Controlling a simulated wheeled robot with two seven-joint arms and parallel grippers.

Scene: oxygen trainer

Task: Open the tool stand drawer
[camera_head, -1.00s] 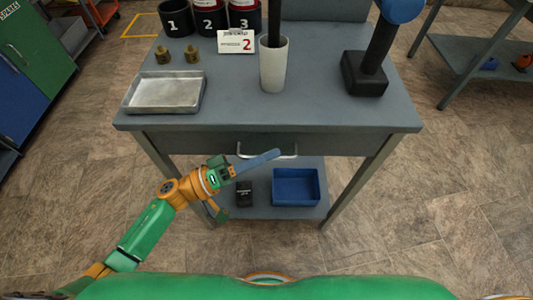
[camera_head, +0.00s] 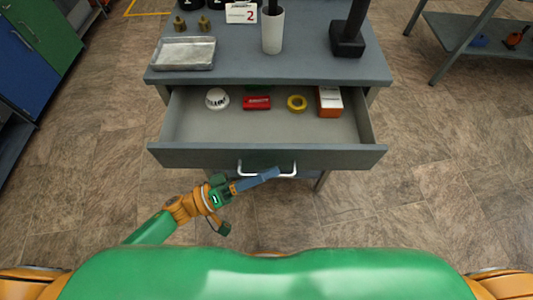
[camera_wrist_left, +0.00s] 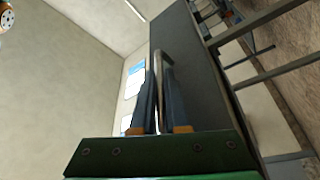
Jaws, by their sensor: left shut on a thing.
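The tool stand drawer (camera_head: 270,156) is pulled well out from under the grey tabletop, and its inside is in view. Its white bar handle (camera_head: 288,175) is on the front panel. My left gripper (camera_head: 272,175) is shut on the handle; in the left wrist view the fingers (camera_wrist_left: 161,92) close around the handle bar (camera_wrist_left: 157,62). Inside the drawer, toward the back, lie a white round item (camera_head: 217,99), a red box (camera_head: 257,102), a yellow ring (camera_head: 297,103) and an orange-and-white box (camera_head: 330,101). My right gripper is not in view.
On the tabletop (camera_head: 300,66) are a metal tray (camera_head: 184,53), two brass pieces, a white cup (camera_head: 272,30), a "2" card (camera_head: 241,13) and a black block (camera_head: 347,41). Another table (camera_head: 480,32) stands at the right. The floor beside the stand is clear.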

